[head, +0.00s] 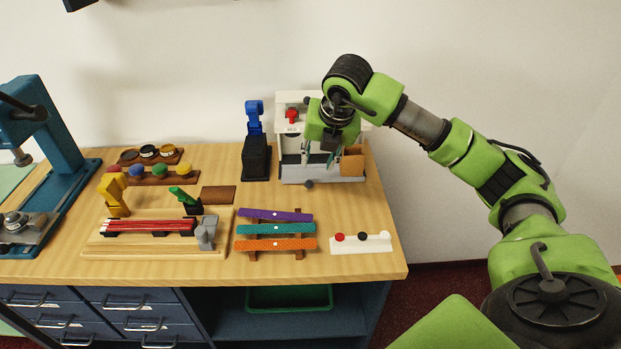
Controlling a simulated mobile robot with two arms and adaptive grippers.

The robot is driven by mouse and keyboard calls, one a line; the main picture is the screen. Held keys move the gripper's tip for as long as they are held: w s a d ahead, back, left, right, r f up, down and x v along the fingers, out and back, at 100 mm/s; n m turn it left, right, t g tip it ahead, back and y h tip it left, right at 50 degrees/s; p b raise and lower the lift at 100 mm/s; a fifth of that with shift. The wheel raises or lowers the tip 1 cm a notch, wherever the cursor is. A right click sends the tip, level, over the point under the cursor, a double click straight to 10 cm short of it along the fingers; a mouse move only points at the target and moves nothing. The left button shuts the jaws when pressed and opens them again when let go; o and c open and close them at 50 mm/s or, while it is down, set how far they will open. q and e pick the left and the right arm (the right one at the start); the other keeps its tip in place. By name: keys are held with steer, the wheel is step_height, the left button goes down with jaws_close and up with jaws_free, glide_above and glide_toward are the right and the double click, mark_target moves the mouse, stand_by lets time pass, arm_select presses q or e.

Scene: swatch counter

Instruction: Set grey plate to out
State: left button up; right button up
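My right gripper (318,158) hangs pointing down in front of the white frame (283,127) at the back right of the counter. Its two fingers look apart, with nothing seen between them. The frame has a red knob (292,115), a light grey base (325,180) and a small dark knob (309,184) at its front, just below the fingers. A grey upright piece (206,233) stands at the right end of a wooden board with red rods. I cannot tell for sure which grey part is the plate. My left gripper is out of view.
A black stand with a blue top (254,118) is left of the frame. A rack of purple, teal and orange strips (275,229) and a white block with buttons (362,243) are in front. A blue press (50,140) stands far left.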

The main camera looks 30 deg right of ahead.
mark_target(310, 179)
steer(key=p+x, duration=0.1)
steer(key=x, duration=1)
steer(key=shift+w+f+p, duration=0.15)
steer(key=shift+f+p, duration=0.05)
steer(key=shift+p, duration=0.15)
jaws_close()
